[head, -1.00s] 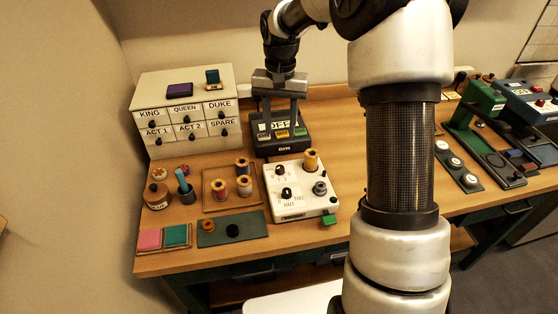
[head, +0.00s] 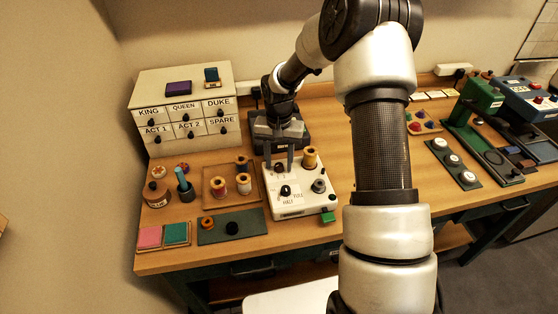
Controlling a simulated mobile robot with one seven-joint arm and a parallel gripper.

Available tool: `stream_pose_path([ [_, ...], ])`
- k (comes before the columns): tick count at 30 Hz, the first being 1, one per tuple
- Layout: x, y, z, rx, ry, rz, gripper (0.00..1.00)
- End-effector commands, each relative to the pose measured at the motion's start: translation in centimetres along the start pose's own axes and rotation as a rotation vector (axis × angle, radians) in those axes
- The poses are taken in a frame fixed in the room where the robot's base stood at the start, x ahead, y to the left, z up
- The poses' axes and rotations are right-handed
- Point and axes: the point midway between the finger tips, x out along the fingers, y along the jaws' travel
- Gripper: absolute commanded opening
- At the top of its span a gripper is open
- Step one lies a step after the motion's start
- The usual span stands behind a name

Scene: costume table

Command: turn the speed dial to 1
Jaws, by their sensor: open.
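The white machine (head: 300,208) stands near the table's front, with two dark dials on its top. The lower dial (head: 286,191) has printing around it that reads HALF and FULL. The upper dial (head: 279,168) is dark reddish and partly hidden; its marks and pointer are too small to read. My gripper (head: 279,164) points down, open, with its fingers appearing on either side of the upper dial. I cannot tell whether they touch it.
A dark device (head: 297,138) stands behind my gripper.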

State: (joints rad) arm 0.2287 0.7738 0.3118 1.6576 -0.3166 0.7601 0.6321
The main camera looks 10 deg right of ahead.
Motion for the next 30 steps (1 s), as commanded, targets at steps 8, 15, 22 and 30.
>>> stream_pose_path([
  [8, -0.03, 0.0, 0.0, 0.0, 0.0, 0.0, 0.16],
  [15, -0.04, 0.0, 0.0, -0.005, 0.0, 0.0, 0.0],
  [22, -0.02, -0.01, -0.01, -0.067, 0.0, 0.0, 0.0],
  [30, 0.0, -0.02, -0.02, -0.257, 0.0, 0.0, 0.0],
])
